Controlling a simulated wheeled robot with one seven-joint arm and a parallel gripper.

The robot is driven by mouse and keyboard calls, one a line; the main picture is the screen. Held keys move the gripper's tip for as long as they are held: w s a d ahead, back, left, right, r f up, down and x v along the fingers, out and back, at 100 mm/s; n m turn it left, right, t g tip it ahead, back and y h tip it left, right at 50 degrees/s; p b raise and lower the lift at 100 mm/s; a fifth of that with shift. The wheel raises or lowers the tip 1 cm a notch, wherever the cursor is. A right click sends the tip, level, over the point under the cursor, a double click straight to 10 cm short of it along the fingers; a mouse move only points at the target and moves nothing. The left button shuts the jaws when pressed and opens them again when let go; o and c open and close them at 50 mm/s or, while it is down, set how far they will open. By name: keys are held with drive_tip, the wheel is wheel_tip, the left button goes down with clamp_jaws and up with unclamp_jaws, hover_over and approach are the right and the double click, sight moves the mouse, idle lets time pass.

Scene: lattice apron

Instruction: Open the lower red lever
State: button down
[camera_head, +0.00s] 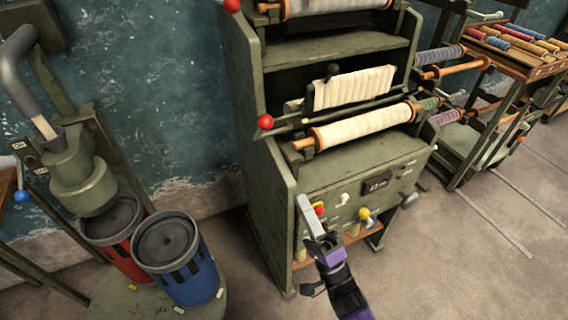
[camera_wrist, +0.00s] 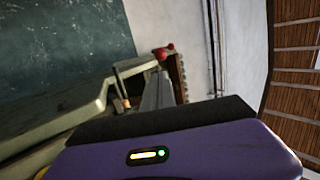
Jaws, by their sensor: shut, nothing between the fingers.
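The green machine (camera_head: 270,190) has two red ball-ended levers at its left side in the head view. The upper red ball (camera_head: 232,5) is at the top edge; the lower red lever's ball (camera_head: 265,121) ends a dark rod beside the white roll. My gripper (camera_head: 303,201) is shut and empty, in front of the machine's lower panel, below and right of that ball and apart from it. A small red knob (camera_head: 319,209) shows just beside my fingers. In the wrist view, a red ball (camera_wrist: 164,52) shows beyond my fingers (camera_wrist: 158,88); I cannot tell which one it is.
A blue drum (camera_head: 180,265) and a red drum (camera_head: 112,235) stand left of the machine. A yellow knob (camera_head: 364,213) and other controls are on the lower panel. A spool rack (camera_head: 490,100) stands right. Floor at the lower right is clear.

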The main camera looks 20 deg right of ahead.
drive_tip(key=p, duration=0.4)
approach(271, 123)
drive_tip(key=w, duration=0.1)
drive_tip(key=w+r, duration=0.1)
drive_tip(key=w+a, duration=0.1)
drive_tip(key=w, duration=0.1)
drive_tip(key=shift+w+a+r, duration=0.1)
drive_tip(key=shift+w+r, duration=0.05)
drive_tip(key=shift+r, duration=0.2)
drive_tip(key=p, duration=0.1)
drive_tip(key=r+p, duration=0.1)
drive_tip(key=shift+w+r+g+p, duration=0.25)
drive_tip(key=shift+r+g+p, duration=0.05)
drive_tip(key=shift+g+p, duration=0.1)
drive_tip(key=shift+w+r+g+p, duration=0.35)
drive_tip(key=shift+r+p, duration=0.15)
drive_tip(key=shift+p, duration=0.45)
drive_tip(key=shift+x, duration=1.15)
drive_tip(key=shift+w+r+h, duration=0.15)
drive_tip(key=shift+r+h, duration=0.15)
drive_tip(key=shift+r, duration=0.25)
